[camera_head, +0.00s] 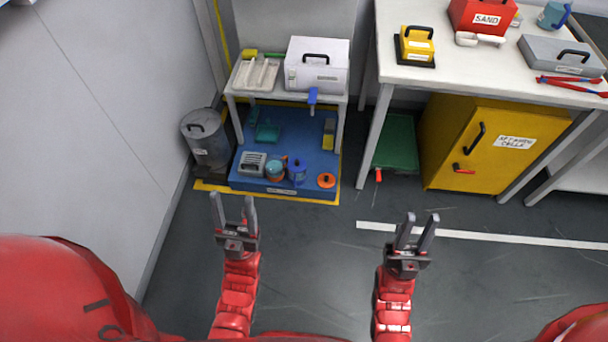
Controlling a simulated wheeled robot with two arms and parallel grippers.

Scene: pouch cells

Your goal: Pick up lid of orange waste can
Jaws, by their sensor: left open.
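A flat round orange piece with a dark knob (326,180), which looks like a lid, lies at the front right corner of the blue platform (310,130). No can body shows clearly beneath it. A small teal can with some orange at its edge (275,169) stands to its left, and I cannot tell if the two belong together. My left gripper (233,205) is open and empty, nearer to me than the platform and left of the orange piece. My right gripper (420,226) is open and empty, right of the platform and apart from everything.
A blue can (297,171) and a grey slotted box (252,164) stand near the orange piece. A small white table (238,92) with a white case (317,65) overhangs the platform. A grey bin (208,140) is at left, a yellow cabinet (450,140) at right. Floor in front is clear.

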